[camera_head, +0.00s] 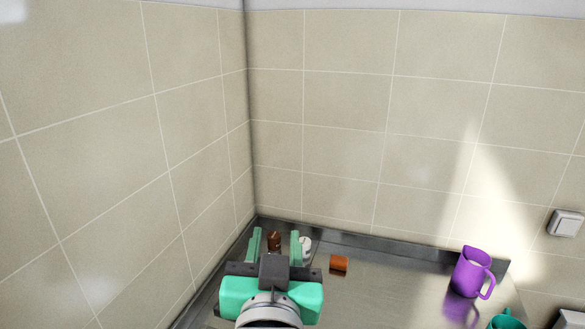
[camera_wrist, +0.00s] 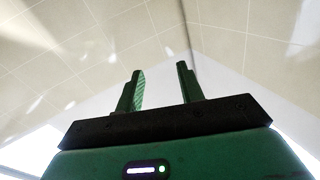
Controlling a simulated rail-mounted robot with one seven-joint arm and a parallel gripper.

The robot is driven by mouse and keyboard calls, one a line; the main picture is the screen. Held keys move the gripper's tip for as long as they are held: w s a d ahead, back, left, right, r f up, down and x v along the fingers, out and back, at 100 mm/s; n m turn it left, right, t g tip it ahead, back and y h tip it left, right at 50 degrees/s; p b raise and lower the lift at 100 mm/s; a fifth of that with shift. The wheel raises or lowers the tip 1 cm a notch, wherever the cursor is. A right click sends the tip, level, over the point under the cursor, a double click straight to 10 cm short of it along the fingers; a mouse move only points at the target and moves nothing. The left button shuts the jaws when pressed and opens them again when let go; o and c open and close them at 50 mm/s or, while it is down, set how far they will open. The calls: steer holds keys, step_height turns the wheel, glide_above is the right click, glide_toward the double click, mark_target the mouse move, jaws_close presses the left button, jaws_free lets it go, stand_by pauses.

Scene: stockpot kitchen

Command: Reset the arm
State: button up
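My gripper (camera_head: 276,244) shows at the bottom centre of the head view, green with two upright fingers spread apart. The fingers point up and away, toward the tiled corner. In the wrist view my gripper (camera_wrist: 162,92) is open, with nothing between its fingers and only wall and ceiling beyond. In the head view a small brown object (camera_head: 274,241) and a white object (camera_head: 306,246) show behind and beside the fingers, partly hidden by them. I cannot tell how far the gripper is from them.
A steel counter (camera_head: 385,290) runs along the back wall. An orange-brown piece (camera_head: 339,264) lies right of my gripper. A purple mug (camera_head: 472,272) and a teal mug (camera_head: 507,321), cut by the frame edge, stand at the right. A wall switch (camera_head: 565,223) is at far right. The counter's middle is clear.

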steer(key=s+d+r+n+t, duration=0.15)
steer(key=s+r+t, duration=0.55)
steer(key=s+r, duration=0.8)
step_height(320, 180, up, 16)
steer(key=p, duration=1.7)
steer(key=shift+s+d, duration=0.3)
steer(key=shift+s, duration=0.15)
